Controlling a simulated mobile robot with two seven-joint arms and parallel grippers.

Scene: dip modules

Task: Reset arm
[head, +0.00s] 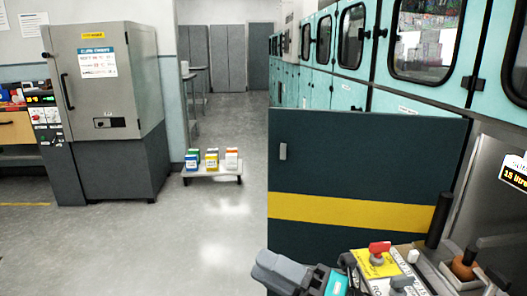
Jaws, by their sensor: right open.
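My right gripper (350,268) is at the bottom of the head view, right of centre, beside my grey and teal arm link. It is open, and I see nothing held in it; part of it is cut off by the lower edge. It is close to a panel with a red knob on a yellow plate (378,262); I cannot tell whether they touch. My left gripper is not in view.
A dark door with a yellow band (365,207) stands just beyond the right gripper. Teal cabinets with windows (350,40) line the right. A grey machine (105,90) stands left, near a low stand (212,174) bearing small coloured boxes. The floor (215,225) between is clear.

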